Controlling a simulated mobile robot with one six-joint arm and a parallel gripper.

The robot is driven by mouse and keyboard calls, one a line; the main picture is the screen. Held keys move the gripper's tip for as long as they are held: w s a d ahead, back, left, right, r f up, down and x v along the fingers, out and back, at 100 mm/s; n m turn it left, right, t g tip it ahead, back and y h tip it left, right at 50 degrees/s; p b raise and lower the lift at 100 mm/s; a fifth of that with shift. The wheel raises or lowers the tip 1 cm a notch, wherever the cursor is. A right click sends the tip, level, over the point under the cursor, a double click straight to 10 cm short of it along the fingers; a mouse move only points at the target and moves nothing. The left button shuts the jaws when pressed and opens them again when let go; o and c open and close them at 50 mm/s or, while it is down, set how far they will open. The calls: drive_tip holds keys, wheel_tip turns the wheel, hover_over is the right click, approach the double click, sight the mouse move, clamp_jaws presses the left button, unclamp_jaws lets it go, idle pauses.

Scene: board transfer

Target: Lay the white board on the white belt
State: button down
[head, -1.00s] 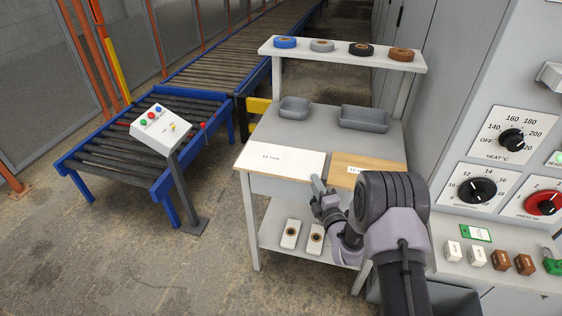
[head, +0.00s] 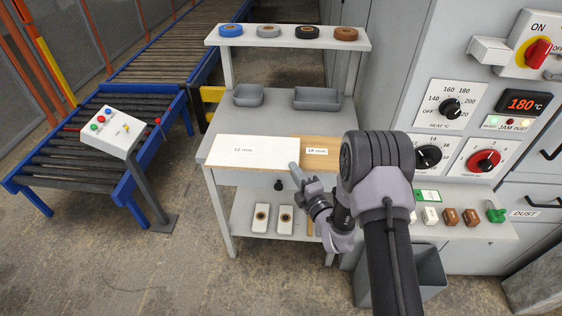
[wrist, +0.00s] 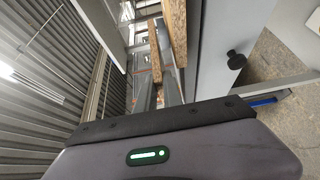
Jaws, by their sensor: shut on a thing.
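The white board (head: 240,148), with a thickness label on it, lies flat on the front left of a grey workbench (head: 270,117). My gripper (head: 294,169) is at the board's front right corner and is shut on its edge. In the wrist view, its grey fingers (wrist: 162,85) are beside brown speckled board edges; which edge belongs to which board is hard to tell. A light-brown board (head: 319,143) with its own label lies against the white board's right side. I cannot make out a white belt in these views.
Two grey bins (head: 317,98) and a shelf (head: 287,38) with several tape rolls stand at the bench's back. A roller conveyor (head: 75,155) and a button post (head: 113,132) stand to the left. A machine panel (head: 455,135) is close on the right. Floor shows between conveyor and bench.

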drive_tip(key=s+d+r+p, duration=0.1)
drive_tip(key=s+d, duration=0.4)
drive_tip(key=d, duration=0.1)
drive_tip(key=shift+s+d+r+p, duration=0.15)
drive_tip(key=shift+r+p, duration=0.45)
drive_tip(key=shift+r, duration=0.9)
drive_tip(key=shift+s+r+p, duration=0.1)
drive_tip(key=shift+r+p, duration=0.5)
drive_tip(key=shift+r, duration=0.85)
